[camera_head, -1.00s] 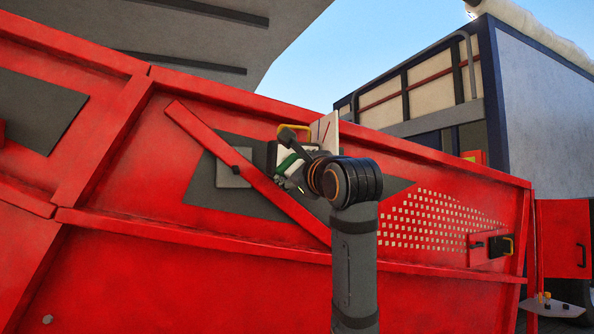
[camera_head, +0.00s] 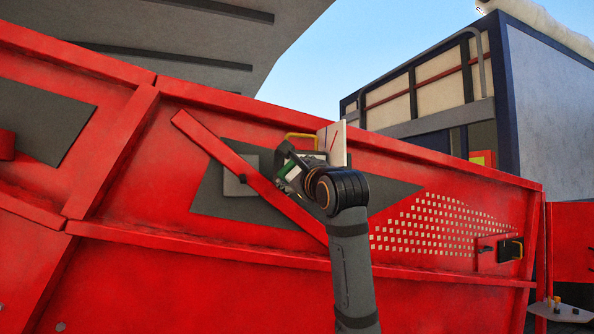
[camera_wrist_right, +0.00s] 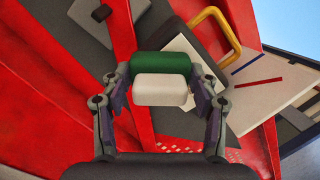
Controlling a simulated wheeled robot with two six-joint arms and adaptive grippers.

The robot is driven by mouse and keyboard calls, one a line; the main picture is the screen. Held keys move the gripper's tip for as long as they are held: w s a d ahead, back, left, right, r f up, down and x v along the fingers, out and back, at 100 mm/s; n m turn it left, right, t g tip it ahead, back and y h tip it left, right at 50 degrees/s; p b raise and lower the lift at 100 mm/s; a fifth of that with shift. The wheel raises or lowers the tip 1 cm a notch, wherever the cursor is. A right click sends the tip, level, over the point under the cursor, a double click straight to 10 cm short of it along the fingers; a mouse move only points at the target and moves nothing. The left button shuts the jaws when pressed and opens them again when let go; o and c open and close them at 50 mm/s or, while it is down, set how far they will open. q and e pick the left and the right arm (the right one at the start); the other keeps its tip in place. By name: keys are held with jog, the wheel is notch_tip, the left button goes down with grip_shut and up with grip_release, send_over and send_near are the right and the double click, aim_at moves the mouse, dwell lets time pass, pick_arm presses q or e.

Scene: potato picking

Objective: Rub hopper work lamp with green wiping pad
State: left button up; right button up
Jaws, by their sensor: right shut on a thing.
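My right gripper (camera_wrist_right: 162,98) is shut on the wiping pad (camera_wrist_right: 161,66), which is green on one side and white on the other. The pad's green also shows in the head view (camera_head: 289,168), in front of the hopper's dark plate. The work lamp, with a yellow handle (camera_head: 301,136) and a dark housing, is fixed on the red hopper side. My gripper and wrist cover much of it in the head view. In the right wrist view the lamp's yellow handle (camera_wrist_right: 232,37) and pale face lie just beyond the pad. I cannot tell whether they touch. My left gripper is not in view.
A white board (camera_head: 333,146) with red and blue lines stands beside the lamp. A slanted red bar (camera_head: 245,176) crosses the dark plate (camera_head: 212,190) to the left. A perforated patch (camera_head: 440,225) and a small black-and-yellow fitting (camera_head: 510,249) lie to the right.

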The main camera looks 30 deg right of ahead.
jog(key=shift+p+x, duration=0.35)
jog(key=shift+x, duration=0.6)
dwell(0.5)
jog(key=shift+s+d+f+b, duration=0.1)
jog(key=shift+s+d+b, duration=0.05)
jog(key=shift+d+b, duration=0.3)
jog(key=shift+s+d+b, duration=0.25)
jog(key=shift+d+b, duration=0.2)
jog(key=shift+d, duration=0.4)
jog(key=shift+s+d, duration=0.1)
jog(key=shift+d, duration=0.35)
jog(key=shift+s+d+r+b, duration=0.1)
jog(key=shift+s+d+b, duration=0.1)
jog(key=shift+d+b, duration=0.5)
jog(key=shift+s+d+r+b, duration=0.1)
jog(key=shift+s+d+b, duration=0.15)
jog(key=shift+d, duration=0.75)
jog(key=shift+s+d+r+b, duration=0.15)
jog(key=shift+d+b, duration=0.35)
jog(key=shift+d, duration=0.4)
